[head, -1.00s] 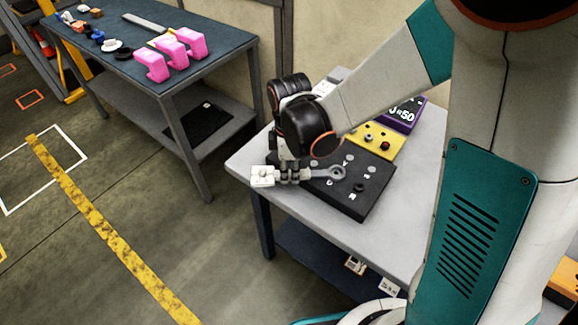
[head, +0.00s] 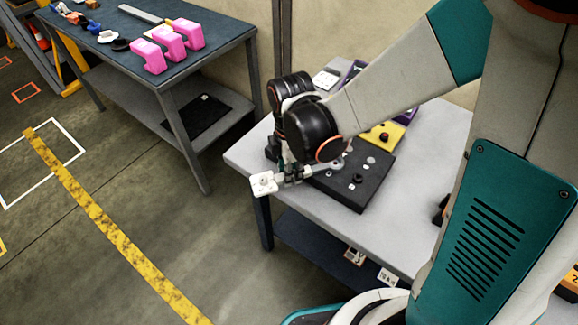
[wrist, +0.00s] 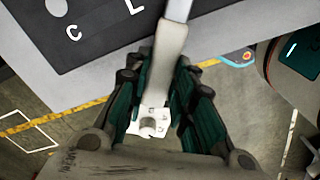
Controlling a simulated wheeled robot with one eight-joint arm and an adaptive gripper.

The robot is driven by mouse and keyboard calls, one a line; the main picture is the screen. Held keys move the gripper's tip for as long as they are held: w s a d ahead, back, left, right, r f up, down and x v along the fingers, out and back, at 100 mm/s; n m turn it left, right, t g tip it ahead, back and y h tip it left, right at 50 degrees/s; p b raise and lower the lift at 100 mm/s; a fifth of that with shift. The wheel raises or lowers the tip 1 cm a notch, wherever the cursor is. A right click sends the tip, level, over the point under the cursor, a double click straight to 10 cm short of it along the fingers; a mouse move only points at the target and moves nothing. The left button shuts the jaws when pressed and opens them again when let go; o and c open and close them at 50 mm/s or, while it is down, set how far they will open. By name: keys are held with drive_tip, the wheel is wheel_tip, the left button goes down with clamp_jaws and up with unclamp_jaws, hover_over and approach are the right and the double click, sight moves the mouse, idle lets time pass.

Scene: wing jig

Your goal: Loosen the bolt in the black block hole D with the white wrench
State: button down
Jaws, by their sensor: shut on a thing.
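The white wrench (head: 263,183) is in my gripper (head: 291,174), its broad end sticking out to the left past the table edge. Its grey shaft and ring end (head: 334,165) reach right over the black block (head: 340,192). The wrist view shows my gripper's fingers (wrist: 160,80) closed around the wrench (wrist: 172,45), whose far end runs out of the picture. The black block (wrist: 100,45) shows there with the letters C and L. A dark bolt (head: 358,179) stands on the block to the right of the ring. I cannot make out hole D or whether the ring sits around a bolt.
The block lies on a light grey table (head: 410,195). Behind it are a yellow block (head: 383,133) and a purple block (head: 405,116), partly hidden by my arm. A second table (head: 110,65) at the back left carries pink brackets (head: 165,42).

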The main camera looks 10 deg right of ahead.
drive_tip(key=shift+s+r+n, duration=0.1)
drive_tip(key=shift+s+n, duration=0.3)
drive_tip(key=shift+s+d+r+n, duration=0.1)
drive_tip(key=shift+s+d+n, duration=0.15)
drive_tip(key=shift+s+n, duration=0.4)
drive_tip(key=shift+s+d+n, duration=0.25)
drive_tip(key=shift+s+n, duration=0.3)
drive_tip(key=shift+s, duration=0.1)
drive_tip(key=shift+s+d+r+n, duration=0.1)
drive_tip(key=shift+s+d+n, duration=0.2)
drive_tip(key=shift+s+n, duration=0.2)
drive_tip(key=shift+s+d+n, duration=0.3)
drive_tip(key=shift+s+n, duration=0.2)
drive_tip(key=shift+s, duration=0.15)
drive_tip(key=shift+r, duration=0.1)
